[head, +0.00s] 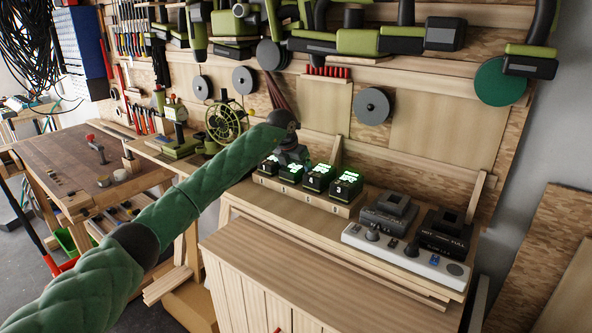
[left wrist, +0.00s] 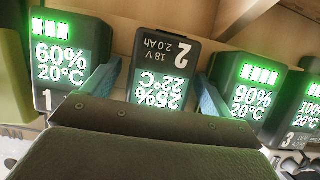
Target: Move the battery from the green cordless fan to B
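The green cordless fan (head: 226,121) stands on the bench left of my left gripper; I cannot tell whether a battery is in it. My left gripper (head: 291,155) is over the wooden battery rack (head: 310,201). In the left wrist view its two blue fingers (left wrist: 160,85) stand on either side of a battery showing 25% and 22°C (left wrist: 160,72), marked 2, with narrow gaps showing beside it. This battery's text is upside down in that view. The label B cannot be read anywhere. My right gripper is not in view.
Neighbouring batteries stand close on both sides: 60% (left wrist: 62,62) on the left, 90% (left wrist: 250,90) and 100% (left wrist: 308,112) on the right.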

